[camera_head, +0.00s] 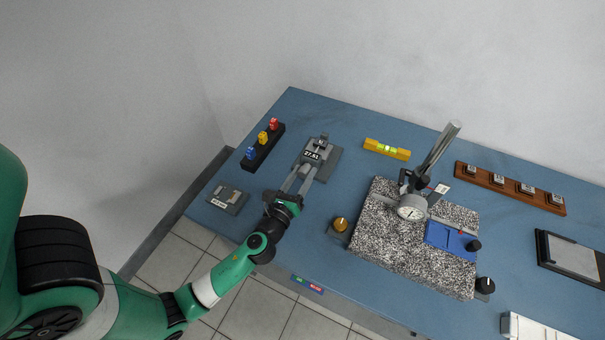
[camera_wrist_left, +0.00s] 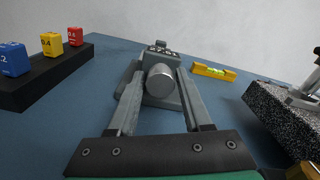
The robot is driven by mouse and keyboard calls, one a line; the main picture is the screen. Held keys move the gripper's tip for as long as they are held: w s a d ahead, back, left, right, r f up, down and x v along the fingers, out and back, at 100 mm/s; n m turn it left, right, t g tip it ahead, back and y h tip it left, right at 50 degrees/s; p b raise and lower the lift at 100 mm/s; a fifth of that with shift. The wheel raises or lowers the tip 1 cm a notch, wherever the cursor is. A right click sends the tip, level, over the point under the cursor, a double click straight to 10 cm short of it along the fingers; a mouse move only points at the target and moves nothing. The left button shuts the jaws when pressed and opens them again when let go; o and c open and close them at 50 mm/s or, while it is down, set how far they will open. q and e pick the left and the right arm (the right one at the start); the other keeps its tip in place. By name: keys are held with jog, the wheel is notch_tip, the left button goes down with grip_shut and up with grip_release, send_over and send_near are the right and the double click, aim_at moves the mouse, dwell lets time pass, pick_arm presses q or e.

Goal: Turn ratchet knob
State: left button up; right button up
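A grey device with a digital readout of 27.51 (camera_head: 318,158) stands on the back left part of the blue table. In the left wrist view, its round grey knob (camera_wrist_left: 161,88) faces the camera. My left gripper (camera_head: 300,172) reaches the device from the front. Its two fingers (camera_wrist_left: 160,82) are spread, one on either side of the knob; a firm grip on it is not visible. My right gripper is not in view.
A black rack with blue, yellow and red blocks (camera_head: 262,138) stands left of the device. A grey plate (camera_head: 227,198) lies nearer the front left. A yellow level (camera_head: 387,149) and a speckled granite block (camera_head: 372,236) with a dial gauge (camera_head: 411,208) are to the right.

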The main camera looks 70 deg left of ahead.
pick_arm(q)
jog(key=shift+o, duration=1.2)
jog(key=shift+d, duration=0.1)
jog(key=v, duration=1.1)
jog(key=shift+s+d, duration=0.15)
jog(key=shift+s, duration=0.1)
jog(key=shift+r, duration=0.1)
